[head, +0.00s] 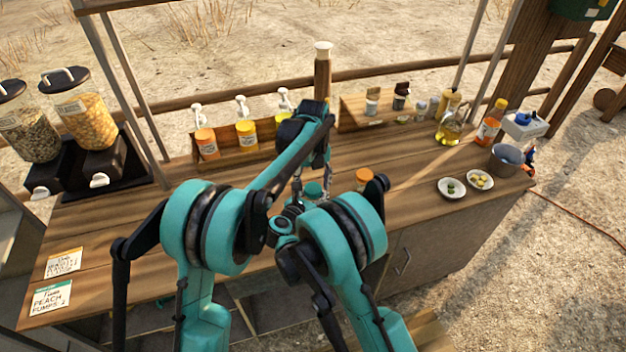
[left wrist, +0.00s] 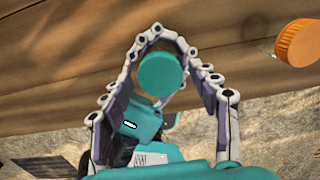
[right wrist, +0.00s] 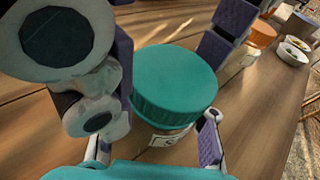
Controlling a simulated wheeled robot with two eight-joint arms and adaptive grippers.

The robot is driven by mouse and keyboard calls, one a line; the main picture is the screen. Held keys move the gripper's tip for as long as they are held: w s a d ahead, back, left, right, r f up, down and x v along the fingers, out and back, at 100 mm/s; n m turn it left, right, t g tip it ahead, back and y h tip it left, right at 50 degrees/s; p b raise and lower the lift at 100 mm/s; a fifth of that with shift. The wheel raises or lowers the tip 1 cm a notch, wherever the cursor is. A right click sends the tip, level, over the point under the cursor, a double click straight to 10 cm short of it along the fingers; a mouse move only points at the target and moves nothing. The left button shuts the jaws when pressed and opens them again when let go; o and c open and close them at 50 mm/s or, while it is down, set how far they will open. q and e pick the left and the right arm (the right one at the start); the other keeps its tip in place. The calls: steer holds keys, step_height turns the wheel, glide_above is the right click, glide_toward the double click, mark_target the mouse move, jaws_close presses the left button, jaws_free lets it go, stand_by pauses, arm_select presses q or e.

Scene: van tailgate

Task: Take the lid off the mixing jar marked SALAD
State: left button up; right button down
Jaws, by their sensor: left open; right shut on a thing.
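A jar with a teal lid (right wrist: 175,82) stands on the wooden counter. Its pale label (right wrist: 170,138) shows only partly, and I cannot read a word on it. The lid also shows in the head view (head: 313,188) and the left wrist view (left wrist: 161,74). My right gripper (right wrist: 165,132) is shut on the jar, below the lid. My left gripper (left wrist: 160,52) is open, its fingers on either side of the lid; I cannot tell whether they touch it. In the head view my left gripper (head: 298,182) hangs over the counter, and my arms partly hide the jar.
A jar with an orange lid (head: 364,175) stands close on the right. Pump bottles (head: 246,135) line the back. An oil bottle (head: 449,128), a metal pot (head: 507,158) and two small bowls (head: 451,188) are at the right. Food dispensers (head: 85,115) stand at the left.

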arm_select(q)
steer(key=c, duration=1.2)
steer(key=shift+n, duration=1.7)
steer(key=o, duration=1.3)
steer(key=shift+c, duration=0.2)
steer(key=shift+r, duration=0.1)
